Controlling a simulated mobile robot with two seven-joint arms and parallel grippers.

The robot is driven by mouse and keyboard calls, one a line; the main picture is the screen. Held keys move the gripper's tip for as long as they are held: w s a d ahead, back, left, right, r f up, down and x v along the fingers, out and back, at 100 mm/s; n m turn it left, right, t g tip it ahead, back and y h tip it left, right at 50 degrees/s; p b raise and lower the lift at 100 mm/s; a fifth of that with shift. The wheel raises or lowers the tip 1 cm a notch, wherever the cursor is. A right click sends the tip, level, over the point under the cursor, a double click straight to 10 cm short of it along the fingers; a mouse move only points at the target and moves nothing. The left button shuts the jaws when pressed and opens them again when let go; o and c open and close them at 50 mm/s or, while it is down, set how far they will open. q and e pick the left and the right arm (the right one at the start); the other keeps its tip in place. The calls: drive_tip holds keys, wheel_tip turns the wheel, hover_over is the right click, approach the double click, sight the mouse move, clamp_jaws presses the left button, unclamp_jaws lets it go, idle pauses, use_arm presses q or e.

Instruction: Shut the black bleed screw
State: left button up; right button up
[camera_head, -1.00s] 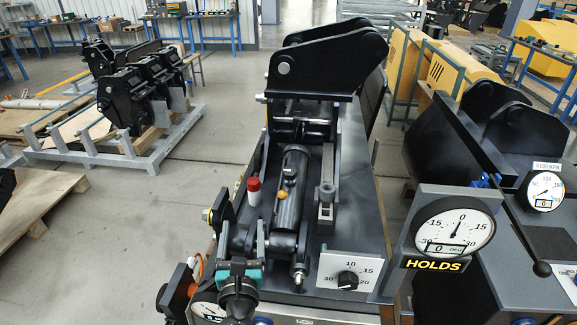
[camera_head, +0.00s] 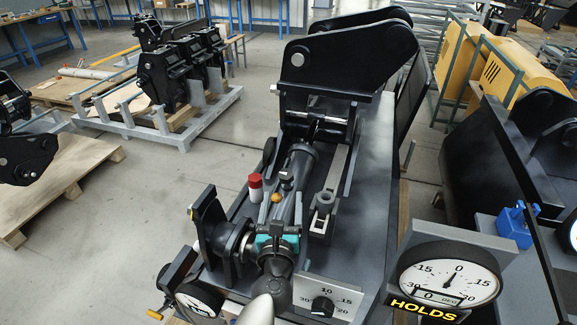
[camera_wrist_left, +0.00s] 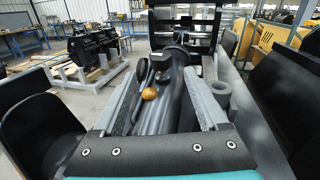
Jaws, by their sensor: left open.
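The dark hydraulic cylinder (camera_head: 299,165) lies lengthwise on the grey bench. A small black knob-like part (camera_head: 286,178), which looks like the black bleed screw, stands on its upper side. It also shows near the middle of the left wrist view (camera_wrist_left: 161,66). An orange ball (camera_head: 276,197) sits just nearer to me, also in the wrist view (camera_wrist_left: 149,94). My left gripper (camera_head: 277,227), with teal sides, is over the cylinder's near end. Its grey fingers (camera_wrist_left: 165,95) are open, spread on either side of the cylinder in the wrist view, short of the black part. My right gripper is out of view.
A red-topped white post (camera_head: 255,187) stands left of the cylinder, and a grey socket block (camera_head: 322,205) right of it. A dial panel (camera_head: 328,300) and a gauge marked HOLDS (camera_head: 447,278) are at the front right. The black bracket (camera_head: 345,55) rises behind.

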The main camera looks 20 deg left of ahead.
sight(286, 170)
use_arm(q)
drive_tip(key=b+x, duration=0.1)
drive_tip(key=x, duration=1.1)
drive_tip(key=shift+w+d+f, duration=0.1)
drive_tip(key=shift+w, duration=0.05)
clamp_jaws()
idle(0.3)
